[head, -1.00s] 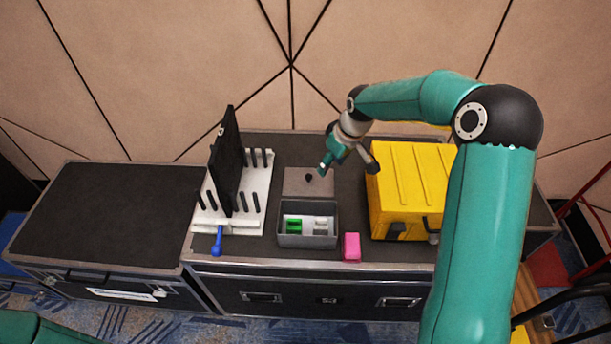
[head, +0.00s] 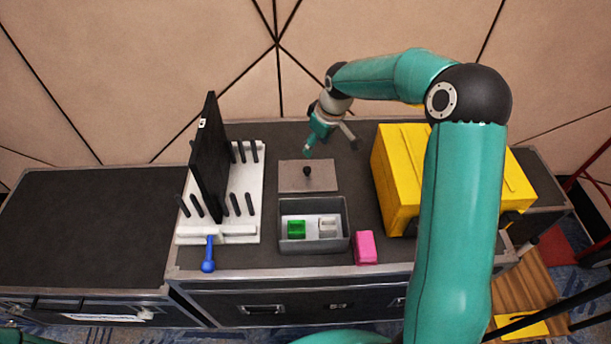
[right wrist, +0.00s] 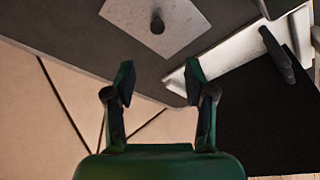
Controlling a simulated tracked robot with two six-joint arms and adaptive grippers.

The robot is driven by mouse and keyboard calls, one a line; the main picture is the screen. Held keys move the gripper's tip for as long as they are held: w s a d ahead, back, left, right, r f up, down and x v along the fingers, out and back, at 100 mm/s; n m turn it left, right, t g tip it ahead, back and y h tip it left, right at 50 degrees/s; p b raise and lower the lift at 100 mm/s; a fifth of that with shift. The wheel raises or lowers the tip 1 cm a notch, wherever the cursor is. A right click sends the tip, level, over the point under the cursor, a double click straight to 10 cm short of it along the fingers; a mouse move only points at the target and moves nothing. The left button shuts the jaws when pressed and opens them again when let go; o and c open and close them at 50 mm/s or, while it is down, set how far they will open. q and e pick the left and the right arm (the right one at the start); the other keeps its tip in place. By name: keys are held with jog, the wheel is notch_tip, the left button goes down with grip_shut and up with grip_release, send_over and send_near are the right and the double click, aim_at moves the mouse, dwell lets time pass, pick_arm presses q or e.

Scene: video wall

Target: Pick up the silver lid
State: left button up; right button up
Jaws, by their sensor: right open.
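The silver lid (head: 294,183) is a flat grey plate with a small black knob (head: 307,171). It lies on the dark case top, behind the grey box. My right gripper (head: 331,151) is open and empty, above and behind the lid, its left fingertip near the knob in the picture. In the right wrist view the lid (right wrist: 185,25) shows at the top, beyond the open fingertips (right wrist: 160,76), which appear apart from it. My left gripper is not in view; only teal parts of mine show at the bottom edge.
The open grey box (head: 313,245) holds a green block (head: 296,229) and a whitish block (head: 328,226). A pink block (head: 365,247) and yellow case (head: 396,185) stand right. A white pegged rack (head: 250,200) with an upright black panel (head: 209,160) and a blue tool (head: 208,255) are left.

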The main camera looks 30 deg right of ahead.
jog(key=p, duration=0.1)
send_near(307, 169)
jog(key=x, duration=0.5)
jog(key=shift+p+x, duration=0.85)
jog(key=shift+x, duration=1.8)
jog(key=shift+d, duration=0.1)
jog(key=shift+c, duration=0.2)
grip_shut()
